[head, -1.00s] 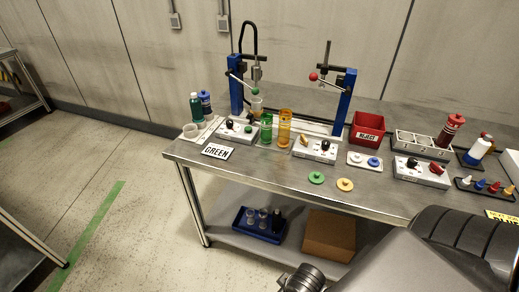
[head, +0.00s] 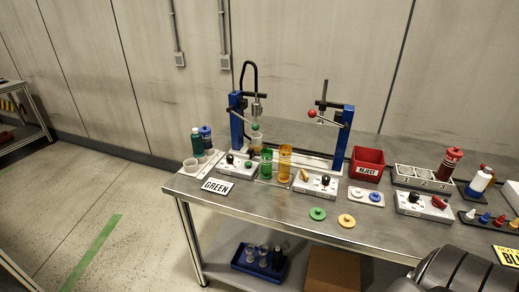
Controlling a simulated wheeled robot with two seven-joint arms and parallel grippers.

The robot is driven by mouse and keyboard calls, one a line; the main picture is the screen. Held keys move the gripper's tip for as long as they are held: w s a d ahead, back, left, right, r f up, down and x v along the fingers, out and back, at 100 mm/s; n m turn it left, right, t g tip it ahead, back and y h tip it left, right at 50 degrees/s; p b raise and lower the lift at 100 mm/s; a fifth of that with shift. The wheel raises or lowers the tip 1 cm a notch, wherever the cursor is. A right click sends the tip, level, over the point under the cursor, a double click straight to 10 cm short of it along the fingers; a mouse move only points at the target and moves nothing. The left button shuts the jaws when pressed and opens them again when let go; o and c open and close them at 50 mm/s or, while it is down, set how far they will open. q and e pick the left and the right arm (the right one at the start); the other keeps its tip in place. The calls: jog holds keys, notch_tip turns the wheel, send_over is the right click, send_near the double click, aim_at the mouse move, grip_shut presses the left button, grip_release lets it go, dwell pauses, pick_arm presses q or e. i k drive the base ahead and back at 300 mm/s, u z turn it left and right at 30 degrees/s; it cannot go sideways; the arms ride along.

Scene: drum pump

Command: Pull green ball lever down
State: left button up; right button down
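The green ball (head: 255,127) is on the end of a lever on the left blue pump stand (head: 237,125), which stands at the back of the steel table. The lever slopes down to the right from the stand's top. A clear cup (head: 257,141) is just below the ball. A red ball (head: 311,113) is on the lever of the right blue stand (head: 343,136). A label reading GREEN (head: 217,186) lies at the table's front left. Neither of my grippers shows in the head view.
A green cylinder (head: 267,163) and an orange cylinder (head: 284,163) stand in front between the stands. Switch boxes (head: 238,167) (head: 315,185), bottles (head: 196,142) and a red REJECT bin (head: 366,165) crowd the table. The table's bare front (head: 270,210) has free room.

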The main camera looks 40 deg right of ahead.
aim_at(255, 127)
jog(key=z, duration=1.25)
jog(key=i, duration=0.35)
jog(key=u, duration=1.25)
